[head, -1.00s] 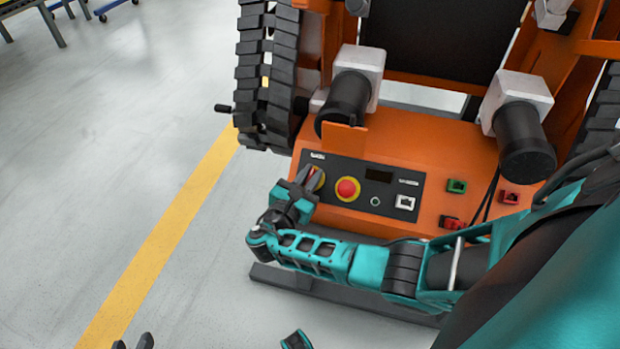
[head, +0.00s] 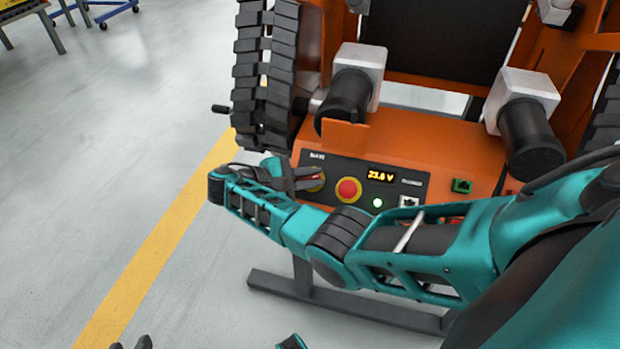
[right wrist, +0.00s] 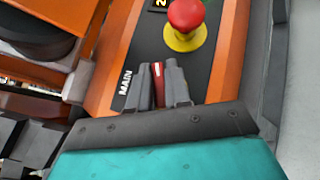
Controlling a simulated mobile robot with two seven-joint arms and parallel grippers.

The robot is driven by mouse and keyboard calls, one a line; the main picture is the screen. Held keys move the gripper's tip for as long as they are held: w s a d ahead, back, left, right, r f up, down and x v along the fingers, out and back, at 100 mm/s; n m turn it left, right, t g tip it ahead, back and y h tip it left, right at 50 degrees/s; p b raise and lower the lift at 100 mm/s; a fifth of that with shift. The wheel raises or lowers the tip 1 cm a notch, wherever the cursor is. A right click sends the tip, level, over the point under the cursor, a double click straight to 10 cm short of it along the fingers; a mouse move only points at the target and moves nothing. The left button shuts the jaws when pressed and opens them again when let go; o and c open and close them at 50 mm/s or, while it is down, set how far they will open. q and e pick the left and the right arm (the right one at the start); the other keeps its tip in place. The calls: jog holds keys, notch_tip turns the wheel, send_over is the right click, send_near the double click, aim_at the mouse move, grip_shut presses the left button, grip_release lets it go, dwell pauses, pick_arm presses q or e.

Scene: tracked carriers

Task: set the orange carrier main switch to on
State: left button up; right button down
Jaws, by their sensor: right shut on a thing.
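The orange carrier (head: 420,140) has a dark control panel on its sloped front. The main switch (head: 316,180), with a red handle on yellow, is at the panel's left end and partly hidden by my right gripper (head: 318,178). In the right wrist view, the red handle (right wrist: 158,82) sits between the two fingers of my right gripper (right wrist: 159,80), next to the "MAIN" label. The fingers are shut on it. The panel display (head: 381,177) is lit and appears to read 23.8 V. A lamp (head: 378,203) glows pale green. Two separated dark tips of my left gripper (head: 131,344) show at the bottom edge.
A red emergency-stop button (head: 347,189) on a yellow base is just right of the switch. A green socket (head: 461,186) is farther right. A black track (head: 266,80) stands at the left.

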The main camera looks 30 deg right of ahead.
jog(key=shift+m+g+y, duration=1.2)
jog(key=shift+m+y, duration=0.2)
jog(key=shift+m, duration=0.6)
jog(key=c, duration=1.2)
grip_release()
jog(key=shift+o, duration=0.2)
